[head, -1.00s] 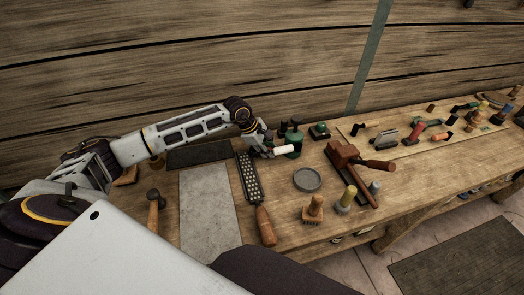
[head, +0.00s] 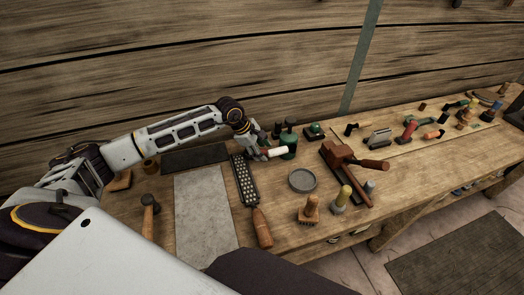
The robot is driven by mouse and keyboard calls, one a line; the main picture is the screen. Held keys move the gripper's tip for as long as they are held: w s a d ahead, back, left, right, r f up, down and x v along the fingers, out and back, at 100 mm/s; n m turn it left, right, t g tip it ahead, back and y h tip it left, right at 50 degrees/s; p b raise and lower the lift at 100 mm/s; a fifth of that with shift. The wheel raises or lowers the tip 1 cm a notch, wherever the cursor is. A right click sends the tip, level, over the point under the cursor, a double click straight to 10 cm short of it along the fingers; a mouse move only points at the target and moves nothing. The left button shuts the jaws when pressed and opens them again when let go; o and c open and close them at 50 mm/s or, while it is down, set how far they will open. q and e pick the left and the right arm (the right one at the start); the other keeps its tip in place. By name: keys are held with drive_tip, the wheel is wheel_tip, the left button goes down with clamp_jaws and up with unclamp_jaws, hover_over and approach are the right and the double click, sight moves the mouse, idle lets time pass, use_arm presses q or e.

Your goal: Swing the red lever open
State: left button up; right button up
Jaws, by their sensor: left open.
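My left gripper (head: 259,151) is at the back of the bench, left of a green canister (head: 288,147), and is open. A short white cylinder with a red part (head: 277,152) lies right at its fingertips, in front of the canister. I cannot tell whether the fingers touch it or whether it belongs to the lever. A red handle-like piece (head: 409,130) stands farther right, well away from the gripper; I cannot tell which red part is the lever. My right gripper is not in view.
A rasp (head: 247,182) lies just in front of the gripper. A grey plate (head: 204,212) lies left. The plank wall is close behind.

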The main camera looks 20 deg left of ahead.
use_arm(q)
drive_tip(key=v, duration=1.1)
drive_tip(key=shift+s, duration=0.15)
